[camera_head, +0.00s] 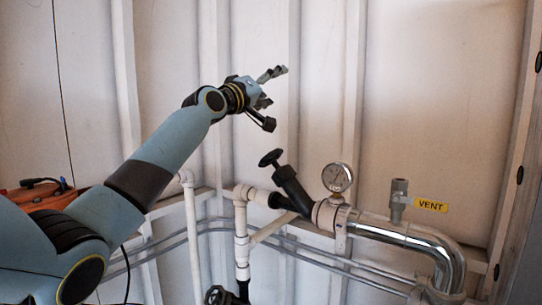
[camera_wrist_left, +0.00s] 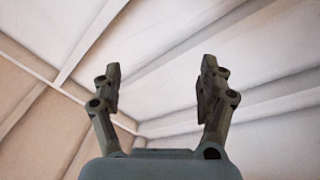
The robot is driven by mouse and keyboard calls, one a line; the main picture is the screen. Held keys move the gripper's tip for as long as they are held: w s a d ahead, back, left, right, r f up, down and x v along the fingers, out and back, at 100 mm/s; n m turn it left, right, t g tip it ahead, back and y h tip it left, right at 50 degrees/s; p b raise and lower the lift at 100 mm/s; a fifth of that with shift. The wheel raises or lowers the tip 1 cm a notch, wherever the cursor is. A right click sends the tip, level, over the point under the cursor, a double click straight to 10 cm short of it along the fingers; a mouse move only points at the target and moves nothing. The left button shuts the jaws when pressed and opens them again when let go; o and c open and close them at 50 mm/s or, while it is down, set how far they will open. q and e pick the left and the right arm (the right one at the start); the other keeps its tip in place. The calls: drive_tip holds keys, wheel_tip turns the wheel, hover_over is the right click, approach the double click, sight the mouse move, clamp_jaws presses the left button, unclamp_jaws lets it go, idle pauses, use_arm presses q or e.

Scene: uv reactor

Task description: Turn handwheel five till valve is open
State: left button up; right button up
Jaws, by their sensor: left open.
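A black handwheel (camera_head: 271,157) tops a slanted black valve body (camera_head: 292,190) in the middle of the head view. A second black handwheel (camera_head: 217,295) shows at the bottom edge, partly cut off. I see no number on either, so I cannot tell which is handwheel five. My left gripper (camera_head: 275,88) is open and empty, above the upper handwheel and apart from it. In the left wrist view my left gripper (camera_wrist_left: 160,88) has its fingers spread, with only wall and ceiling panels beyond. My right gripper is not in view.
A pressure gauge (camera_head: 337,177) stands right of the valve. A shiny bent pipe (camera_head: 405,238) runs right below a grey vent fitting (camera_head: 398,200) and a yellow VENT label (camera_head: 431,205). White pipes (camera_head: 240,225) stand left. The space before the upper wall is free.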

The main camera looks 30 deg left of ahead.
use_arm(q)
drive_tip(key=h, duration=0.1)
hover_over(264, 161)
drive_tip(key=s+a, duration=0.2)
drive_tip(key=s, duration=0.1)
wheel_tip(264, 161, down, 7)
drive_tip(key=s+f+m+g, duration=0.1)
drive_tip(key=s+f+g, duration=0.25)
drive_tip(key=f, duration=0.65)
drive_tip(key=shift+t, duration=0.35)
drive_tip(key=x, duration=1)
drive_tip(key=shift+f, duration=0.4)
drive_tip(key=shift+w, duration=0.1)
drive_tip(key=shift+c, duration=0.4)
